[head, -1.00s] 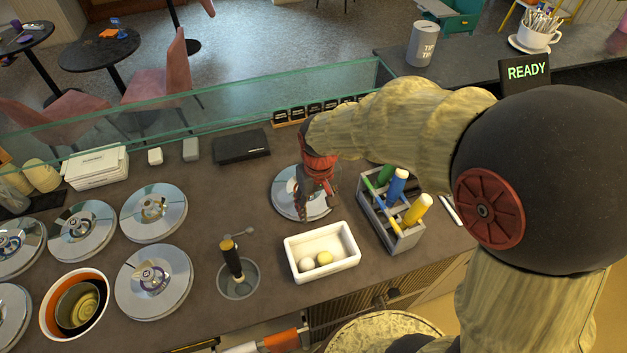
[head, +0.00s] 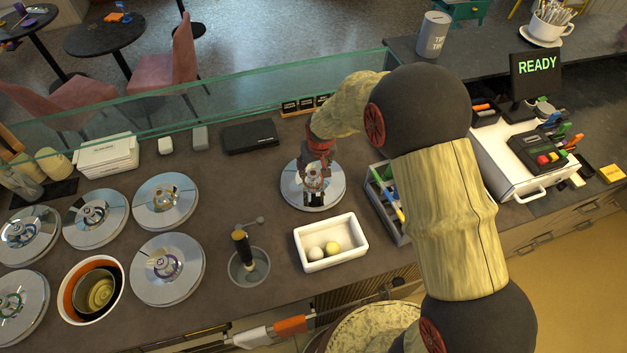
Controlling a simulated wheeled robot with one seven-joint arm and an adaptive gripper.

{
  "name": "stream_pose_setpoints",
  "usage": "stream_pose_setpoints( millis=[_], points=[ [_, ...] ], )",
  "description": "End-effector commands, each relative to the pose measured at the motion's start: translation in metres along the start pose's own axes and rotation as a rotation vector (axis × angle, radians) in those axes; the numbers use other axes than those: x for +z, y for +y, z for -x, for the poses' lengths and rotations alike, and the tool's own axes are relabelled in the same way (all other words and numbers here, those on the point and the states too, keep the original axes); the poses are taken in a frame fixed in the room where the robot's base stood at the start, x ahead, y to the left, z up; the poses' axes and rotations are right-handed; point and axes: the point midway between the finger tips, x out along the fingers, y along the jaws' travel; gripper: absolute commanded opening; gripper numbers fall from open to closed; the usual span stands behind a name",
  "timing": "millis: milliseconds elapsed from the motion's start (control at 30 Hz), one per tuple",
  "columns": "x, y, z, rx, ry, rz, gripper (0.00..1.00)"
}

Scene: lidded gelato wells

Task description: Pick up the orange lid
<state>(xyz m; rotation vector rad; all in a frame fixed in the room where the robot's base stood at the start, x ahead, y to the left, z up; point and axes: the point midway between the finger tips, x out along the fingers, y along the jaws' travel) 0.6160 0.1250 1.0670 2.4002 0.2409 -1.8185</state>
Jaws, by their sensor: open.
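A round silver lid (head: 333,199) lies on the counter, apart from the other lids. My gripper (head: 314,197) is open and points down over the middle of this lid, hiding its knob. I cannot tell whether the fingers touch the lid or straddle the knob. No lid in view has a plainly orange disc, and this lid's label cannot be read. An uncovered well with an orange inner wall (head: 70,291) and a dark tub inside stands at the lower left. Several other silver lids, such as one (head: 183,285) beside that well, lie at the left.
A white tray (head: 345,260) with two balls stands just in front of the lid. A bottle caddy (head: 375,192) is close to its right, partly behind my arm. A dipper well (head: 262,268) holds a dark-handled tool. A black case (head: 250,137) and a glass screen (head: 190,107) are behind.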

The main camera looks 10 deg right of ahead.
Motion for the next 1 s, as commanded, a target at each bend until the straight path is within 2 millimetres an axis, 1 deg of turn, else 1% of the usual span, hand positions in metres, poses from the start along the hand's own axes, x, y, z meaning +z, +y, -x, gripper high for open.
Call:
stream_pose_setpoints(
  millis=[33,100,200,300,467,1000],
  points=[
    [0.003,0.000,-0.008,0.000,-0.006,0.000,0.52],
    [0.003,0.000,-0.019,0.000,-0.005,0.000,0.52],
    [0.002,0.000,-0.032,0.000,-0.004,0.000,0.52],
    [0.002,0.000,-0.036,0.000,-0.001,0.000,0.52],
    [0.002,0.000,-0.036,0.000,-0.001,0.000,0.52],
    [0.002,0.000,-0.036,0.000,-0.002,0.000,0.21]
  ],
)
